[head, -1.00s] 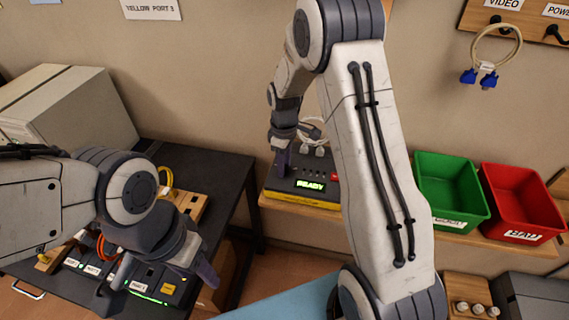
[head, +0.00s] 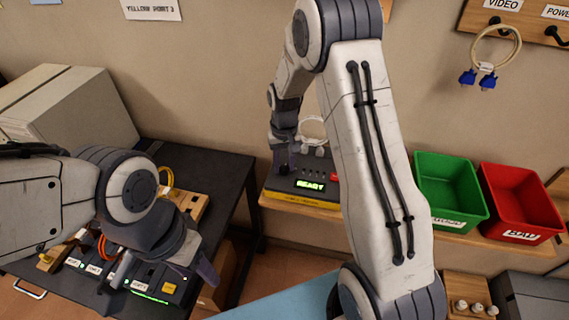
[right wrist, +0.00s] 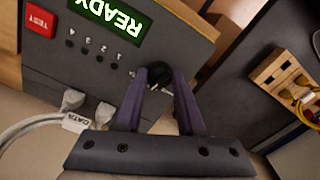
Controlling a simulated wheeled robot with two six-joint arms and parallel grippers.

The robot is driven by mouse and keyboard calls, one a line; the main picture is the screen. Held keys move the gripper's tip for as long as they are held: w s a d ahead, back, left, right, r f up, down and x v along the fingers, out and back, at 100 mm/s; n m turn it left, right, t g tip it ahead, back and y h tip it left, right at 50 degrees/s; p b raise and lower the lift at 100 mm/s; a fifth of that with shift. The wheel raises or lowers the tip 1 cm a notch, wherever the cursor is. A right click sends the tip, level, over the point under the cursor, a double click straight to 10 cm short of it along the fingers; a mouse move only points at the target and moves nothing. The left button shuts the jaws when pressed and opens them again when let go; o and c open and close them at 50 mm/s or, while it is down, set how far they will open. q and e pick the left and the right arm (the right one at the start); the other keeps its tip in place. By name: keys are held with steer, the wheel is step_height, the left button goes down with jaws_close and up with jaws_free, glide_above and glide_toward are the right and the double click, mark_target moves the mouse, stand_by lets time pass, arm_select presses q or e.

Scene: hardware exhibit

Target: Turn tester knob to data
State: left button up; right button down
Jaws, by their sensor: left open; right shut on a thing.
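The tester (head: 325,168) is a dark grey box with a green display reading READY, on a wooden shelf against the wall. It also fills the upper left of the right wrist view (right wrist: 172,38). Its black knob (right wrist: 160,73) sits near the panel edge. My right gripper (right wrist: 158,84) is shut on the knob, with a finger on each side; in the head view it is at the tester's left end (head: 284,160). The knob's pointer and setting cannot be read. My left gripper (head: 162,273) is open and empty above the black table's device.
A red TEST button (right wrist: 40,20) and white plugs with a cable tagged DATA (right wrist: 75,122) are on the tester. Green (head: 447,165) and red (head: 522,175) bins stand right of it. A wooden rack with a yellow cable (right wrist: 283,72) is on the black table (head: 228,175).

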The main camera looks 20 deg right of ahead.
mark_target(284, 166)
steer(key=m, duration=0.7)
stand_by(0.6)
steer(key=c, duration=0.5)
jaws_free()
step_height(284, 166, up, 11)
steer(key=shift+f+b, duration=0.2)
steer(key=shift+b, duration=0.65)
steer(key=shift+a, duration=0.1)
